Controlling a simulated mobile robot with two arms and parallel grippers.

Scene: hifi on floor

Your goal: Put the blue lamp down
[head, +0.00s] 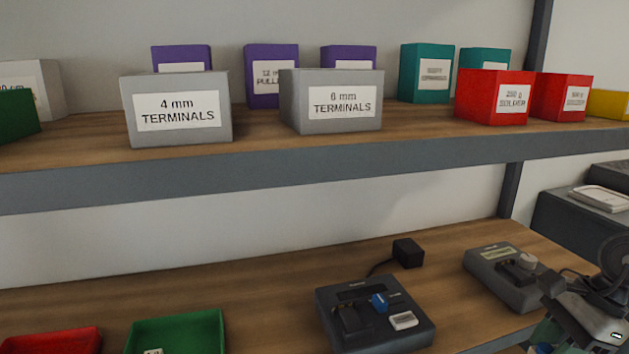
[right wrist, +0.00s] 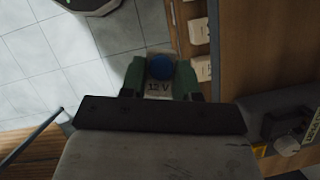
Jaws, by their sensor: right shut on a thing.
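The blue lamp (right wrist: 160,67) shows in the right wrist view as a round blue cap above a pale body marked "12 V". My right gripper (right wrist: 160,80) is shut on it, with a green finger on either side. In the head view my right gripper (head: 546,346) is at the lower right edge, in front of the lower shelf, and a bit of blue shows by its fingers. The lamp's underside is hidden. My left gripper is in neither view.
The lower shelf (head: 260,285) bears a dark device (head: 340,300) with a blue part, a second device (head: 490,265), a black plug block (head: 408,252), a green bin (head: 180,330) and a red bin (head: 50,342). Bare wood lies between them. Labelled boxes fill the upper shelf (head: 300,160).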

